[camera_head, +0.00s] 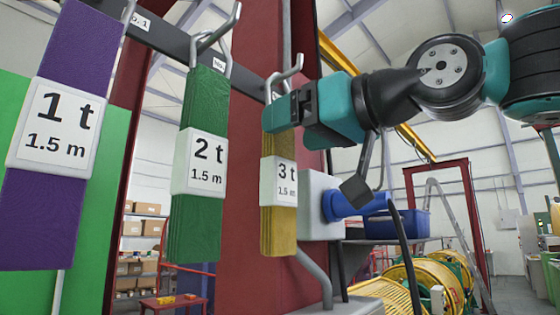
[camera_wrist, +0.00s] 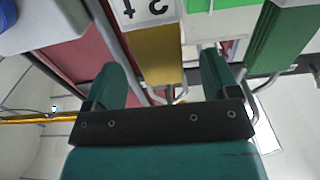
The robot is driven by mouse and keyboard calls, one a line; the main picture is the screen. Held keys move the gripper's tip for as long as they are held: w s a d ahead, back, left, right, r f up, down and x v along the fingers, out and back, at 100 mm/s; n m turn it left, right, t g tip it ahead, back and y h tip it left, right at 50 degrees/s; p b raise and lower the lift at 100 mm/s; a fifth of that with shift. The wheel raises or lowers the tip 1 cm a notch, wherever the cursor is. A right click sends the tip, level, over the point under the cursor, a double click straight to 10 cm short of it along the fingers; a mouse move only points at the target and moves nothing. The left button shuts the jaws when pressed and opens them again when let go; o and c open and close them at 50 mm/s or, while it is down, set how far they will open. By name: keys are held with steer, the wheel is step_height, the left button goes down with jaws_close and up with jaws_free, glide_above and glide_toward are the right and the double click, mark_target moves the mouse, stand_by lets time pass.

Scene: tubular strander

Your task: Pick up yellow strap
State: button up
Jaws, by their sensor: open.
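The yellow strap (camera_head: 279,232) hangs folded from a hook on the dark rail, with a white "3 t 1.5 m" label around it. In the wrist view the yellow strap (camera_wrist: 156,55) appears upside down, between the two fingers as seen. My gripper (camera_head: 283,108) is at the strap's upper part, just under the hook, and hides some of it. In the wrist view the fingers of my gripper (camera_wrist: 163,70) are spread, with clear space on both sides of the strap. I cannot tell how deep the strap sits between them.
A green "2 t" strap (camera_head: 195,230) and a purple "1 t" strap (camera_head: 45,225) hang to the left on the same rail (camera_head: 160,42). A red column (camera_head: 240,245) stands behind. A blue cylindrical part (camera_head: 350,204) on a white housing is right of the yellow strap.

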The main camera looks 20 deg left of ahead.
steer(key=p+x, duration=0.1)
steer(key=x, duration=0.2)
steer(key=shift+w+a, duration=0.15)
steer(key=shift+a, duration=0.1)
steer(key=c, duration=1.4)
steer(key=shift+r, duration=0.1)
jaws_close()
